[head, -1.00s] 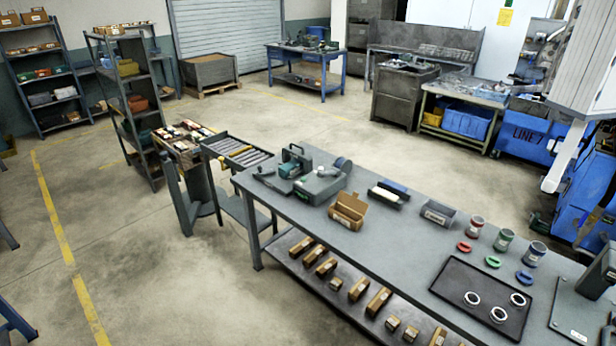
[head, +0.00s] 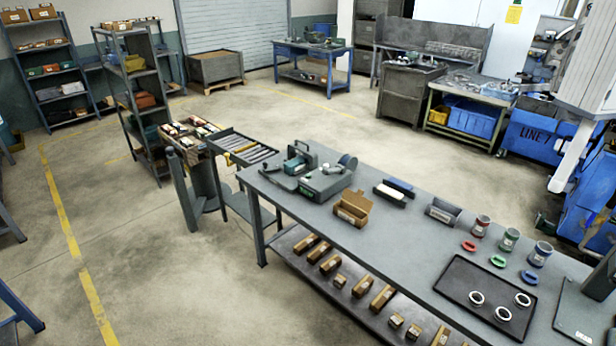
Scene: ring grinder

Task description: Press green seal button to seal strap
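Neither of my grippers shows in the head view. A grey-green bench machine (head: 325,182) with a handle and a round reel-like part stands at the far left end of the long grey workbench (head: 400,235). A small green patch shows low on its front, but it is too small to tell whether it is the seal button. No strap can be made out. An open brown cardboard box (head: 352,208) stands on the bench in front of the machine, to its right.
A black tray (head: 470,310) with three white rings lies on the bench at right, near several cups and coloured rings. The concrete floor (head: 150,255) at left is clear.

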